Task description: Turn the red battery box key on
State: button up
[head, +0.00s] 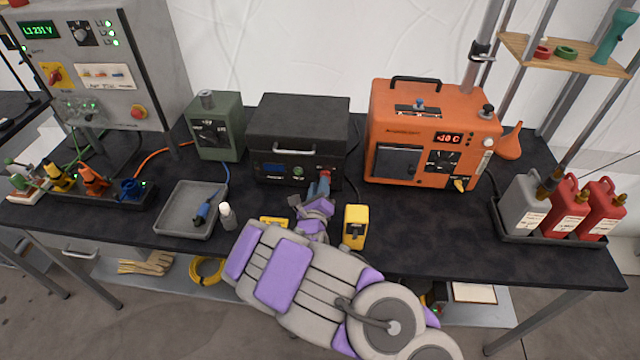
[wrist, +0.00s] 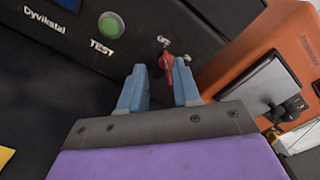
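The black battery box (head: 297,125) stands at the back middle of the table. Its front fills the upper part of the wrist view (wrist: 78,38), with a round green TEST button. The red key (wrist: 167,62) is on the right of that front, below an "OFF" label; it also shows in the head view (head: 326,173). My gripper (wrist: 158,68) is open, its two blue fingers pointing at the front with the key showing between their tips. I cannot tell whether either finger touches it. In the head view my gripper (head: 318,190) is just before the key.
An orange unit (head: 425,125) stands close on the right and a green box (head: 215,135) on the left. A yellow meter (head: 355,228), a small white bottle (head: 227,215) and a grey tray (head: 180,228) are near my arm.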

aim_at(326, 174)
jog(key=shift+w+d, duration=0.15)
jog(key=shift+w, duration=0.9)
jog(key=shift+w+d+r, duration=0.15)
jog(key=shift+w+d, duration=0.2)
jog(key=shift+d, duration=0.3)
jog(key=shift+a, duration=0.6)
jog(key=c, duration=0.3)
jog(key=shift+d, duration=0.1)
grip_shut()
jog(key=shift+d, duration=0.25)
